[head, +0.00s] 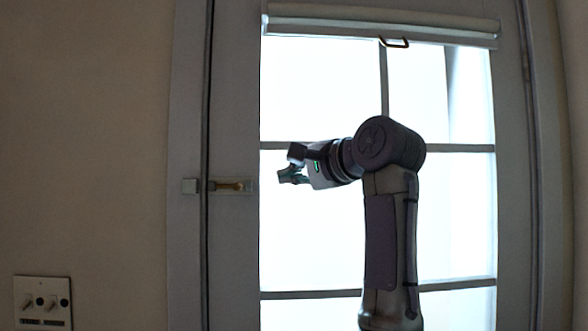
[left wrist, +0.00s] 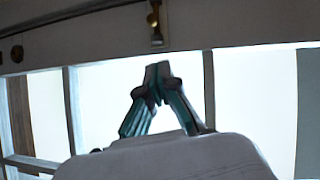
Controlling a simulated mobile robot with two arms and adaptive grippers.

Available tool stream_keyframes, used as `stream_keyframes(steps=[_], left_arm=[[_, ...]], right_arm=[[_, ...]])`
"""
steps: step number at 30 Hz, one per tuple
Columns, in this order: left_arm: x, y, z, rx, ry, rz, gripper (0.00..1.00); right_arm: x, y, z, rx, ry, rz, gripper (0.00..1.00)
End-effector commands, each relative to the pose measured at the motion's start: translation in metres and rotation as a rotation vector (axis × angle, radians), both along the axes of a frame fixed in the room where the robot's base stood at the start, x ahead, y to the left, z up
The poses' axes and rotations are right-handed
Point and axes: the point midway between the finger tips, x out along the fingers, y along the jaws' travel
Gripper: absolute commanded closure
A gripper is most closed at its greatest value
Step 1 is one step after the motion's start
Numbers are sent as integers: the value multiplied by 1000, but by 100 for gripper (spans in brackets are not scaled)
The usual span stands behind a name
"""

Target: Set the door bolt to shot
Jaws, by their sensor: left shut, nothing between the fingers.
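The door bolt (head: 230,186) is a small brass bar on a pale plate at the left edge of the glazed door. A pale square keeper (head: 190,186) sits on the frame to its left, across a dark gap. I see no brass crossing that gap. My left gripper (head: 284,174) is shut and empty, to the right of the bolt and slightly higher in the picture, apart from it. In the left wrist view the closed fingertips (left wrist: 157,68) point up toward the brass bolt (left wrist: 155,24), with space between. My right gripper is not in view.
The door has bright glass panes (head: 310,235) with grey bars. A switch plate (head: 43,302) is on the wall at lower left.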

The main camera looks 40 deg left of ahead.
Motion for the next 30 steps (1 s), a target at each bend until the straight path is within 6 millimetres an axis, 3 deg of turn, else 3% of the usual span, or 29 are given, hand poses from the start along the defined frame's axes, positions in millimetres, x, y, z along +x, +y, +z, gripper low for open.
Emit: stream_keyframes(steps=[8, 12, 18, 30], left_arm=[[16, 58, -5, 0, 2, 5, 100], [4, 76, -10, 1, -1, 4, 100], [-3, 87, -14, 1, 1, 2, 100], [-6, 91, -16, -1, -2, 1, 100]], right_arm=[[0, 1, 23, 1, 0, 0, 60], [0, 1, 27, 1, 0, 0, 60], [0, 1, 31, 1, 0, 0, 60], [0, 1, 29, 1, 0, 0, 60]])
